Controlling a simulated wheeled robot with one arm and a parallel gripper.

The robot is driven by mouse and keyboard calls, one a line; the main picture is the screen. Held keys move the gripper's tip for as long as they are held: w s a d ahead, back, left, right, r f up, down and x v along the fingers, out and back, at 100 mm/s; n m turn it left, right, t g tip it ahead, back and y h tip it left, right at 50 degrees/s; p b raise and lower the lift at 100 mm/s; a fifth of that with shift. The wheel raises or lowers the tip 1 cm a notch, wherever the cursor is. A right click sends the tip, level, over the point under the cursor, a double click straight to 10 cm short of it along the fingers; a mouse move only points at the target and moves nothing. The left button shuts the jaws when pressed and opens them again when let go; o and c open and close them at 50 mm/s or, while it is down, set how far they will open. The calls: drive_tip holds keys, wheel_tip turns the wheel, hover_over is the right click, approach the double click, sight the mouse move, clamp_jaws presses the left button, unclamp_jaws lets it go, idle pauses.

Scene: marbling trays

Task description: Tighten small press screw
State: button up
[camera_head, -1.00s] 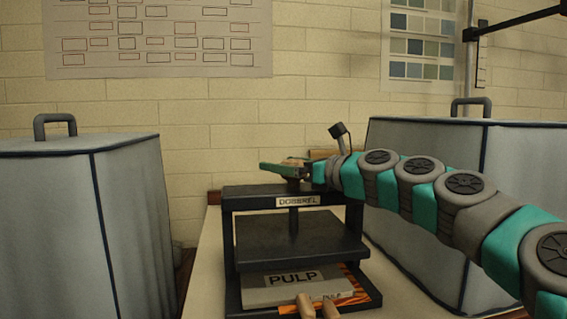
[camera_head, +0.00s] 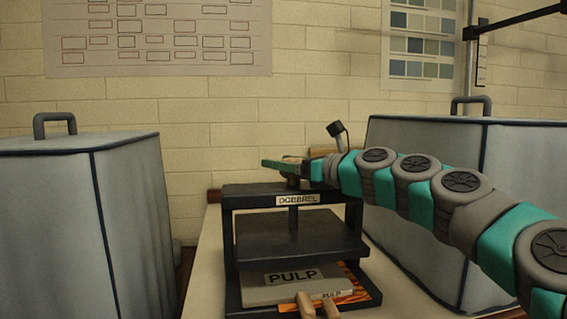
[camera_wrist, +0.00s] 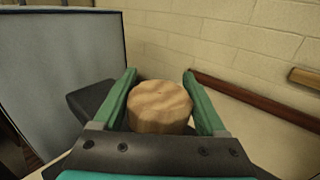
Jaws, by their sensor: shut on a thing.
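The small black press (camera_head: 230,200), marked "DOBBREL", stands on a pale table. Its dark screw shaft (camera_head: 293,219) runs down from the top beam to a flat black plate (camera_head: 300,240). A grey block labelled "PULP" (camera_head: 262,293) lies under the plate, with a visible gap between them. My gripper (camera_head: 283,162) is above the top beam. In the wrist view, its green fingers are shut on a round wooden knob (camera_wrist: 160,108) at the screw's top, one finger on each side. The fingers mostly hide the knob in the head view.
Large grey covered boxes stand at the left (camera_head: 45,220) and right (camera_head: 420,160), close to the press. A pale brick wall is behind. Two wooden handles (camera_head: 306,305) stick out at the press's front. Pale table surface (camera_head: 208,270) is free left of the press.

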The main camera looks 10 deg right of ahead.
drive_tip(key=shift+c, duration=0.8)
drive_tip(key=shift+d+h, duration=0.1)
drive_tip(key=shift+h, duration=0.2)
drive_tip(key=m+t+h, duration=0.1)
drive_tip(key=h, duration=0.1)
drive_tip(key=m+t+h, duration=0.1)
drive_tip(key=m, duration=0.1)
drive_tip(key=m+t+h, duration=0.1)
drive_tip(key=h, duration=0.1)
drive_tip(key=shift+w+d+h, duration=0.25)
drive_tip(key=shift+d+h, duration=0.05)
drive_tip(key=shift+d, duration=0.1)
drive_tip(key=shift+d+r+m+t+h, duration=0.1)
drive_tip(key=shift+d+m+t+h, duration=0.05)
drive_tip(key=shift+m+h, duration=0.65)
drive_tip(key=shift+d+f+m+t+h, duration=0.15)
drive_tip(key=shift+m+h, duration=0.3)
drive_tip(key=shift+h, duration=0.6)
drive_tip(key=shift+d+r+m+t+h, duration=0.2)
drive_tip(key=shift+m+h, duration=0.45)
drive_tip(key=shift+h, duration=0.3)
drive_tip(key=shift+m+h+b, duration=0.4)
drive_tip(key=shift+b, duration=0.05)
drive_tip(key=shift+m+h+b, duration=0.45)
drive_tip(key=shift+m+h, duration=0.05)
drive_tip(key=shift+h, duration=0.3)
